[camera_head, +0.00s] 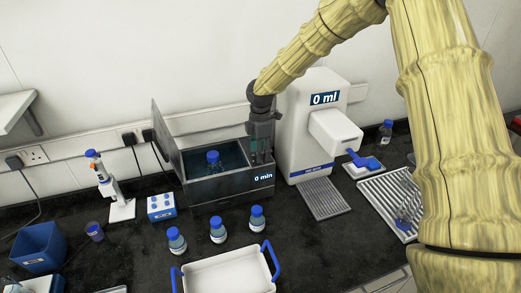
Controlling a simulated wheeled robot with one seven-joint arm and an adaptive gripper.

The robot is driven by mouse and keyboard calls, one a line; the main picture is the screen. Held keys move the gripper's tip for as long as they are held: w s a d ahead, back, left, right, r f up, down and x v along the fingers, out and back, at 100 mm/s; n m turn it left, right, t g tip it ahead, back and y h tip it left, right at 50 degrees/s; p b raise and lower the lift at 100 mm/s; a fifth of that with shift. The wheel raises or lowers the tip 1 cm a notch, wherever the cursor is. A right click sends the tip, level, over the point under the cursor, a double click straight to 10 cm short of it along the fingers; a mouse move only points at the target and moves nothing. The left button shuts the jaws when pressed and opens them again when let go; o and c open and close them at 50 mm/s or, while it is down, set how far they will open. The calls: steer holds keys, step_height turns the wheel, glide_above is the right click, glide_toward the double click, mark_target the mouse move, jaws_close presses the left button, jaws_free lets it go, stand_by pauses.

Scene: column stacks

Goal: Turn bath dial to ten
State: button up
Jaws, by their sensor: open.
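The water bath (220,193) is a dark open box with its lid raised at the left side. A blue-capped bottle (214,163) stands in it. The display (263,177) on its front right reads "0 min". My gripper (260,158) points down over the right end of the bath, just above the display. Its fingers are dark and small here, and nothing shows between them. The dial is not visible; my gripper covers that part of the bath. Whether the fingers touch anything cannot be seen.
A white dispenser (306,128) reading "0 ml" stands close to the right of my gripper. Several blue-capped bottles (218,230) stand in front of the bath. A white tray with blue handles (230,273) lies at the front. A pipette stand (120,211) is at left.

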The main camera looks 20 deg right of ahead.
steer(key=shift+w+f, duration=0.5)
steer(key=shift+w, duration=0.1)
steer(key=shift+c, duration=1)
steer(key=shift+w, duration=0.1)
steer(key=c, duration=0.4)
steer(key=shift+s+r, duration=0.2)
steer(key=c, duration=0.5)
